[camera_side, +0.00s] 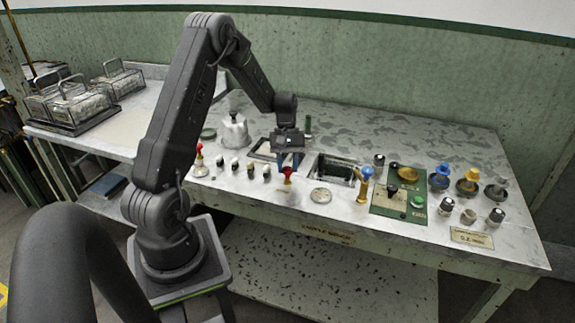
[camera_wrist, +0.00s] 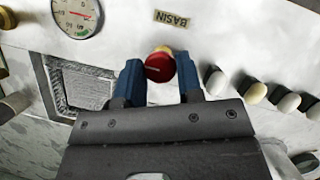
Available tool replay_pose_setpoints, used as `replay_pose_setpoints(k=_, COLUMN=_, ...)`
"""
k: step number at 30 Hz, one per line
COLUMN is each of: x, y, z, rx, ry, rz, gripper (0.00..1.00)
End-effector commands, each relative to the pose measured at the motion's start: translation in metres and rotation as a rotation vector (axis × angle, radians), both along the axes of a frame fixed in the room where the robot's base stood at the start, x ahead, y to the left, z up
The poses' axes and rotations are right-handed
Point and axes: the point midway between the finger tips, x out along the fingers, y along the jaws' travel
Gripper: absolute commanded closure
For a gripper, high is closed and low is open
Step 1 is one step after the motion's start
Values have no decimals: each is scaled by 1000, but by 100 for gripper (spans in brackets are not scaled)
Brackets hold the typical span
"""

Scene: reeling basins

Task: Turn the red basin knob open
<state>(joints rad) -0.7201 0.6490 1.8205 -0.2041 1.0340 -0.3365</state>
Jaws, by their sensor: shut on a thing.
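The red basin knob (camera_side: 288,176) stands near the front edge of the worktop, and in the wrist view its round red cap (camera_wrist: 159,66) sits between my blue fingers. The knob's lower part is mostly hidden. I cannot tell how far the knob is turned.
Several pale-capped knobs (camera_side: 251,171) stand in a row to the left. A round gauge (camera_side: 320,196) lies to the right, with a sunken basin (camera_side: 335,168) behind it. A blue-and-yellow valve (camera_side: 363,185) and a green control panel (camera_side: 385,201) stand farther right.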

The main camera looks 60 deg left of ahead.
Motion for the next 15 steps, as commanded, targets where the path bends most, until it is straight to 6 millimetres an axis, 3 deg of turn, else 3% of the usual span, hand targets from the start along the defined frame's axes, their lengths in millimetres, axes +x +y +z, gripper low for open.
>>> replay_pose_setpoints(k=4, x=1, y=1, z=1, rx=1, ry=-2, rz=3, gripper=90)
replay_pose_setpoints(k=5, x=1, y=1, z=1, rx=1, ry=-2, rz=2, gripper=64)
replay_pose_setpoints(k=12, x=0, y=0, z=0, rx=1, ry=-1, rz=0, gripper=42)
replay_pose_setpoints(k=15, x=0, y=0, z=0, rx=0, ry=0, rz=0, gripper=41)
